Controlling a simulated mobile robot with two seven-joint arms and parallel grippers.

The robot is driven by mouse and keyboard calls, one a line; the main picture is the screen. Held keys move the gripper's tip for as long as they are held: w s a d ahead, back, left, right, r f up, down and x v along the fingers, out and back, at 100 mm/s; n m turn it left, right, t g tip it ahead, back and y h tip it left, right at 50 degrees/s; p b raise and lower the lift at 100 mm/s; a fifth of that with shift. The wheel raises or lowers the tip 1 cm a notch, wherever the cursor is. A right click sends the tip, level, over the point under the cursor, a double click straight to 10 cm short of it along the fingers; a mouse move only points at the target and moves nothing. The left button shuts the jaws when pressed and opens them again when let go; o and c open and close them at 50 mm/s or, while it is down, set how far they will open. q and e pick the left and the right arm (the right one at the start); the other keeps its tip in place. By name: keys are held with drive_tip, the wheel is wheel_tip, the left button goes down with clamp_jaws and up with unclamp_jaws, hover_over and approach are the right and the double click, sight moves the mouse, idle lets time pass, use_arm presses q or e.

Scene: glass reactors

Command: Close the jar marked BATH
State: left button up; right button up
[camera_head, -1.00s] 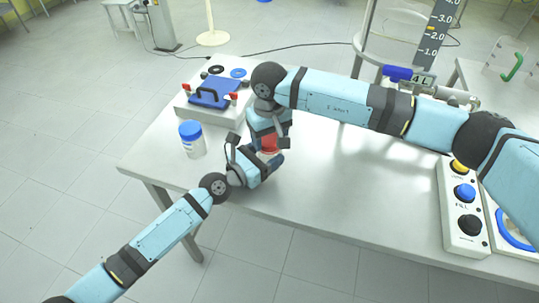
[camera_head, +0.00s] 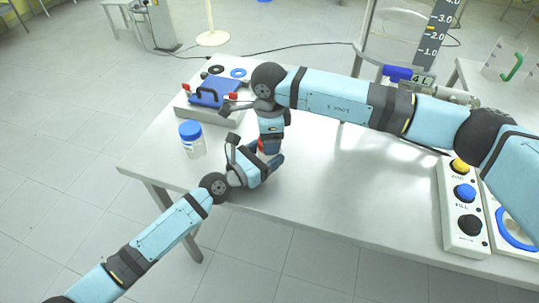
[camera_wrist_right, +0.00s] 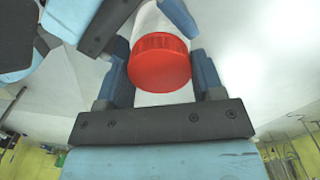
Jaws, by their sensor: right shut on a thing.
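A white jar with a red lid (camera_wrist_right: 160,62) stands between my two grippers. In the head view only a sliver of red (camera_head: 261,146) shows, and no label can be read. My right gripper (camera_head: 269,145) points down from above. In the right wrist view its blue fingers stand on both sides of the red lid, shut on it. My left gripper (camera_head: 268,163) comes in low from the left, with its fingers on either side of the white jar body (camera_wrist_right: 150,20). The lid sits on the jar; how tightly I cannot tell.
A second jar with a blue lid (camera_head: 191,139) stands at the table's left. Behind it is a grey case with a blue plate and black handle (camera_head: 208,93). A button box (camera_head: 462,208) is at the right. The table's middle (camera_head: 340,190) is clear.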

drive_tip(key=m, duration=0.4)
drive_tip(key=shift+m, duration=0.3)
drive_tip(key=m, duration=1.5)
drive_tip(key=shift+m, duration=0.3)
drive_tip(key=m, duration=0.4)
drive_tip(key=shift+f, duration=0.1)
drive_tip(key=m, duration=0.4)
drive_tip(key=shift+m, duration=0.4)
drive_tip(key=m, duration=0.3)
drive_tip(key=o, duration=1.1)
